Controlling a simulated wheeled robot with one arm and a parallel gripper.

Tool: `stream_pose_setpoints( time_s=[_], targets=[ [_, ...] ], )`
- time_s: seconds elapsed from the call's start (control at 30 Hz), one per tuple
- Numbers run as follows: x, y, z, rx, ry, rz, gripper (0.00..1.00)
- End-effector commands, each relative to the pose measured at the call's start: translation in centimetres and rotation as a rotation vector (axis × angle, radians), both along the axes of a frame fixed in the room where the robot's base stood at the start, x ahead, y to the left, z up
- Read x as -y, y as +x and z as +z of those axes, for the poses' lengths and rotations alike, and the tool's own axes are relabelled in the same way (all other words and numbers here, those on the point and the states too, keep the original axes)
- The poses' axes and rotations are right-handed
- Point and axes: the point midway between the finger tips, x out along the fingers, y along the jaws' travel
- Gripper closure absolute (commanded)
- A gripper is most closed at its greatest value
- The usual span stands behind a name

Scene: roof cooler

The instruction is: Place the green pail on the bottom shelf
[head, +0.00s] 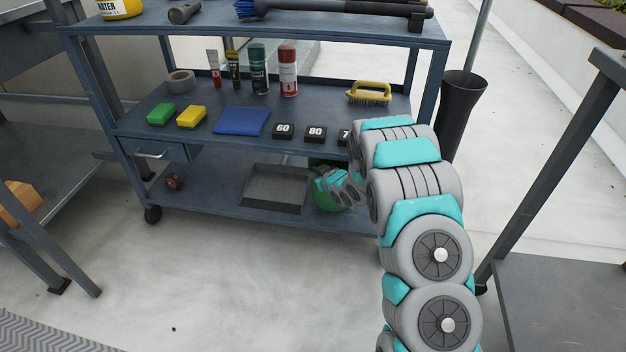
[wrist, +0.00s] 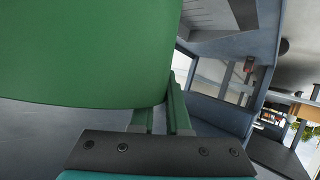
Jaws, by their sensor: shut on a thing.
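The green pail (head: 327,203) is at the bottom shelf (head: 215,196) of the blue-grey cart, right of the grey tray. My gripper (head: 330,186) is in front of it and covers much of it. In the wrist view the pail (wrist: 85,55) fills the upper left as a smooth green wall. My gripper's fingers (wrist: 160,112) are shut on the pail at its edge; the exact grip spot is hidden. I cannot tell whether the pail's base touches the shelf.
A grey tray (head: 273,188) lies left of the pail, and a small dark red item (head: 173,181) lies further left. The middle shelf (head: 190,101) above holds cans, sponges, a blue cloth and numbered blocks. A dark bin (head: 461,112) stands right of the cart.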

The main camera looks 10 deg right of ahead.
Motion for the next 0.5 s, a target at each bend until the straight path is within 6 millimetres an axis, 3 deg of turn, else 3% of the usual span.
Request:
stream_pose_setpoints(
  time_s=[0.27, 0.5],
  targets=[
    [0.0, 0.1, -3.4, 0.000, 0.001, 0.000, 1.00],
    [0.0, 0.1, -3.4, 0.003, 0.000, 0.000, 1.00]
  ],
)
